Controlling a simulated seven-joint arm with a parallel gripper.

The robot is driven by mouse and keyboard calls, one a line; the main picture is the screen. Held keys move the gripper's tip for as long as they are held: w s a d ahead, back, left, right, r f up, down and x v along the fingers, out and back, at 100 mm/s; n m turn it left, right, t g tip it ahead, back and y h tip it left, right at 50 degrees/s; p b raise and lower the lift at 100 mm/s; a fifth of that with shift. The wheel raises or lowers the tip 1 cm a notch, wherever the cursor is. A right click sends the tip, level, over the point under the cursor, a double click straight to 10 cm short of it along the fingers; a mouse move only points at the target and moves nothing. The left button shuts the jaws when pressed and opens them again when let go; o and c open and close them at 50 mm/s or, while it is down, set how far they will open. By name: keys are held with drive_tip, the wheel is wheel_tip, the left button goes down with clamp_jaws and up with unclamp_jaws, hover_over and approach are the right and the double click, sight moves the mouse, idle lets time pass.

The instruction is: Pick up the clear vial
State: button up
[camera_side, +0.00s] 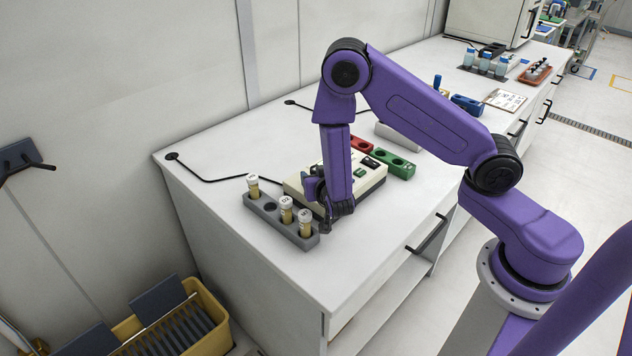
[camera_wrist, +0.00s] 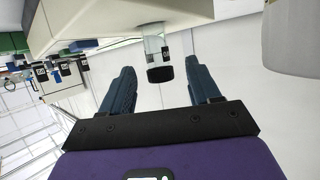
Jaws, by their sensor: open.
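The clear vial (camera_wrist: 154,45), with a black cap and a dark label, appears in the wrist view between my two open fingers. That view is tilted nearly upside down, and the vial's far end meets a pale surface at the top. My gripper (camera_wrist: 160,68) is open, with visible space on both sides of the vial. In the side view my gripper (camera_side: 325,203) is low over the near part of the beige scale (camera_side: 375,177). I cannot make out the clear vial there; the gripper and arm seem to hide it.
A grey rack (camera_side: 267,216) with several white-capped, tan-filled vials stands just left of my gripper. A green block (camera_side: 395,164) and a red block (camera_side: 361,144) stand behind the scale. The bench top (camera_side: 345,262) in front is clear up to its edge.

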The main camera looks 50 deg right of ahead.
drive_tip(key=shift+x, duration=2.6)
drive_tip(key=shift+f, duration=0.1)
drive_tip(key=c, duration=1.1)
